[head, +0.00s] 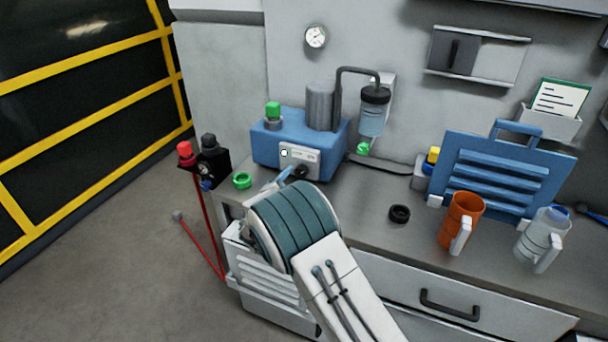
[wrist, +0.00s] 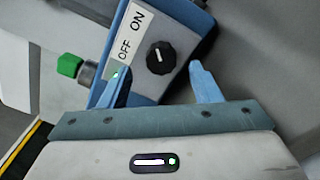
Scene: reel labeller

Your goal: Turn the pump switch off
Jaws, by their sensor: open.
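The pump (head: 275,142) is a blue box on the bench with a grey cylinder on top. Its white front panel (head: 305,154) has a small lit green lamp. In the wrist view the black switch knob (wrist: 160,58) sits beside the OFF and ON labels (wrist: 130,35). The knob's white pointer line runs roughly up the picture; I cannot tell exactly which label it marks. My gripper (wrist: 158,70) is open and empty, its blue fingertips on either side of the knob and apart from it. In the head view my arm partly hides the gripper.
A green ring (head: 242,181) lies left of the arm, and a black ring (head: 399,214) lies right of it. An orange jug (head: 461,218), a clear jug (head: 543,233) and a blue louvred panel (head: 505,172) stand farther right. A filter bowl (head: 372,115) hangs behind the pump.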

